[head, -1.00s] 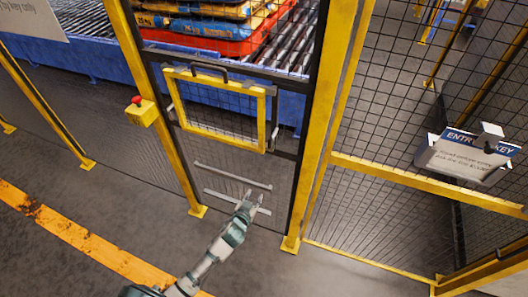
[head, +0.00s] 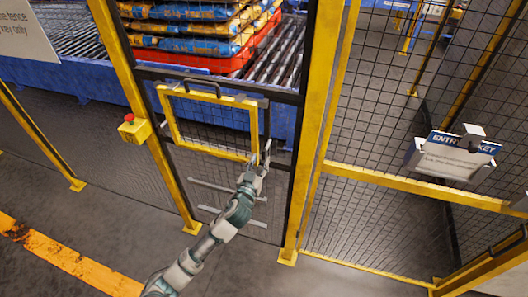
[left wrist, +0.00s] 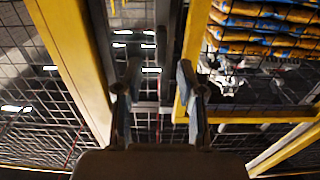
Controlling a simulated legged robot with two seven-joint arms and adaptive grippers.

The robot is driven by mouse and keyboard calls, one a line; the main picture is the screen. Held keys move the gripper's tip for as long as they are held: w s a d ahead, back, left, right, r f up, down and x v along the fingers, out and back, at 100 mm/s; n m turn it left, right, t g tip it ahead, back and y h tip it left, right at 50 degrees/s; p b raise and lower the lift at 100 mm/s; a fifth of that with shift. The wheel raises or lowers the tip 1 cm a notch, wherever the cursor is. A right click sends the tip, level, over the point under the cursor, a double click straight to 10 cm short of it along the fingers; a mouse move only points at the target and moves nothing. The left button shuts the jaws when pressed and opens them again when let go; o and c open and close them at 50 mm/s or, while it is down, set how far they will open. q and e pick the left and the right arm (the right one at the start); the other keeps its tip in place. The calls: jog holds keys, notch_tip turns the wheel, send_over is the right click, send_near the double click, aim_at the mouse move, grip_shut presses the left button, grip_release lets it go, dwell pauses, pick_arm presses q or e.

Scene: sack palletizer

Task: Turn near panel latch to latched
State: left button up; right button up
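The near panel (head: 212,149) is a yellow-framed mesh panel with a dark handle (head: 203,83) along its top, set in the fence. The near panel latch is at the frame's lower right side, where my left gripper (head: 263,160) partly covers it, so its turn position cannot be told. My left gripper is close to that corner, its fingers pointing up toward it. In the left wrist view the two fingers (left wrist: 161,88) are apart with nothing clearly between them. The panel's yellow frame (left wrist: 181,112) is just beside the right finger. My right gripper is not in view.
Yellow posts (head: 313,130) stand right of the panel, and another post (head: 140,110) carries a red-button box (head: 134,128). Behind the mesh are sacks (head: 190,45) on a roller conveyor (head: 75,35). An entry key sign (head: 455,155) is at right. The floor in front is clear.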

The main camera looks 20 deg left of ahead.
aim_at(263, 154)
pick_arm(q)
jog(key=w, duration=0.4)
jog(key=shift+w+a, duration=0.15)
jog(key=shift+w+d, duration=0.2)
jog(key=shift+w, duration=0.2)
grip_shut()
